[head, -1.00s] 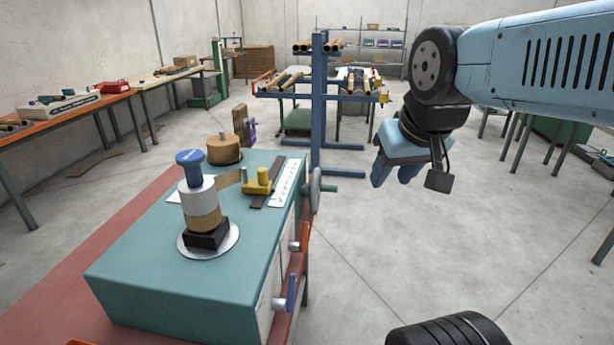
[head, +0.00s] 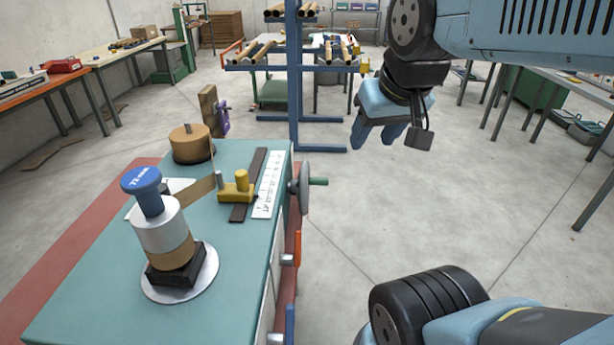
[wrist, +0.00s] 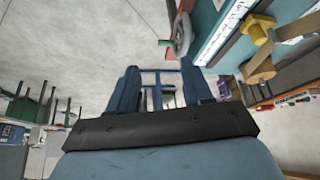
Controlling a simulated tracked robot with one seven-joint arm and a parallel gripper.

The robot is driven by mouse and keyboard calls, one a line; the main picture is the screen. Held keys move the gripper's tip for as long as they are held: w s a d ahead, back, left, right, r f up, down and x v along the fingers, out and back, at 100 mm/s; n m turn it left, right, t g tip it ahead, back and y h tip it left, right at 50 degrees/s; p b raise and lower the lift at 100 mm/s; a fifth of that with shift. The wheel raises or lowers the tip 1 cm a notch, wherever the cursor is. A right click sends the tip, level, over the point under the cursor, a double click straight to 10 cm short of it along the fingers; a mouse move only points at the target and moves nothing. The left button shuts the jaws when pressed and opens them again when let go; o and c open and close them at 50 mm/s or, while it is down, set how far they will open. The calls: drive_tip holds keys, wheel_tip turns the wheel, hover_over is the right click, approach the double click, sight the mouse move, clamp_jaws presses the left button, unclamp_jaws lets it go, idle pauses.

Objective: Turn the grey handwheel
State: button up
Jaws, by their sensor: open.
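The grey handwheel (head: 304,187) is on the right side of the teal winder bench, with a green handle (head: 319,181) sticking out to the right. In the wrist view the handwheel (wrist: 183,35) is at the top, beyond the fingertips, with its green handle to its left.
The teal bench (head: 90,270) carries a spindle with a blue cap (head: 142,181), a brown roll (head: 191,145), a yellow guide (head: 237,187) and a white scale (head: 268,185). A blue rack (head: 294,90) with tubes stands behind. The floor right of the bench is clear.

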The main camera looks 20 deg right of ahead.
drive_tip(key=m+y, duration=1.7)
drive_tip(key=m, duration=0.9)
approach(316, 182)
drive_tip(key=x, duration=0.7)
drive_tip(key=w+f+x, duration=0.1)
drive_tip(key=x, duration=0.2)
drive_tip(key=shift+w, duration=0.1)
drive_tip(key=shift+c, duration=0.2)
drive_tip(key=shift+d, duration=0.15)
clamp_jaws()
